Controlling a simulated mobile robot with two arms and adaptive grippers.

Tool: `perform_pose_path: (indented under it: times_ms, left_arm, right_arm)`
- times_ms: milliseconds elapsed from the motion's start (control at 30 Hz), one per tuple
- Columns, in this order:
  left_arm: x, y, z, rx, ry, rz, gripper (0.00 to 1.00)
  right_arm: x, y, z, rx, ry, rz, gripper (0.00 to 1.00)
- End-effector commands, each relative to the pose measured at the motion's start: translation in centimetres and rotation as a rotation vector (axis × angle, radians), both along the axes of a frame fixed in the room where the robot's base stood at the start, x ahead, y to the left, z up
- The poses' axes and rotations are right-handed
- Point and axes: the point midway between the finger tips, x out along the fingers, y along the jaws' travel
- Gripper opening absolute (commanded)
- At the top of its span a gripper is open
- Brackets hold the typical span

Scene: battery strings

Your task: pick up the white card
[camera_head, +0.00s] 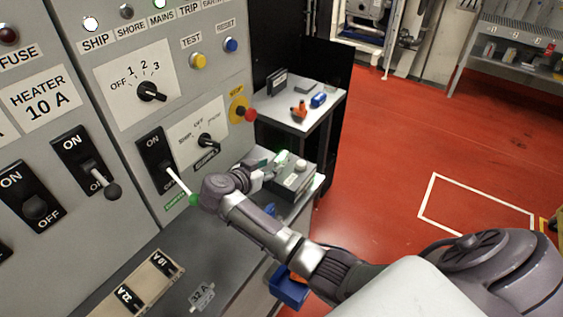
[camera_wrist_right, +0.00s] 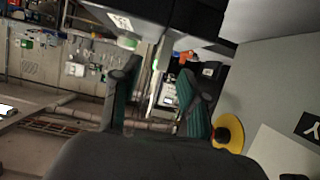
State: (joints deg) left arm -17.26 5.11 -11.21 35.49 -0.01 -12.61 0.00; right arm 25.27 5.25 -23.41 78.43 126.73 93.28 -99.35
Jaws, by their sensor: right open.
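I cannot make out the white card with certainty. A thin pale strip (camera_wrist_right: 153,90) shows between the fingers in the right wrist view, but I cannot tell whether it is the card. My right gripper (camera_head: 272,167) reaches past the panel front, beside a grey box with a pale knob (camera_head: 293,180) on the low bench. In the right wrist view my right gripper (camera_wrist_right: 158,70) is open, its two green-padded fingers apart, with nothing clearly held. My left gripper is not in view.
The switch panel (camera_head: 208,88) stands close on the left, with a white-handled lever (camera_head: 178,180) and a red stop button (camera_head: 250,115) sticking out. A side table (camera_head: 327,110) behind holds orange and blue items. Red floor at right is open.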

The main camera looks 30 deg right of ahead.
Motion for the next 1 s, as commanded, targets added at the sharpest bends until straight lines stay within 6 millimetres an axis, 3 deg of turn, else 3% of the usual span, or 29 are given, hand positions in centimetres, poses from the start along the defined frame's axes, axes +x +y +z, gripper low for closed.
perform_pose_path:
  times_ms: [533,867,1000]
  left_arm:
    - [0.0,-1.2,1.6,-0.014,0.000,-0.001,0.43]
    - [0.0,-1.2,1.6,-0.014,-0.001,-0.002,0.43]
    - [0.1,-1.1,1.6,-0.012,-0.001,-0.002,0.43]
  right_arm:
    - [2.5,-5.3,-2.2,-0.003,0.000,-0.001,0.44]
    - [2.7,-5.9,-2.7,0.000,-0.001,0.000,0.44]
    - [2.7,-5.9,-2.7,0.000,-0.001,0.000,0.20]
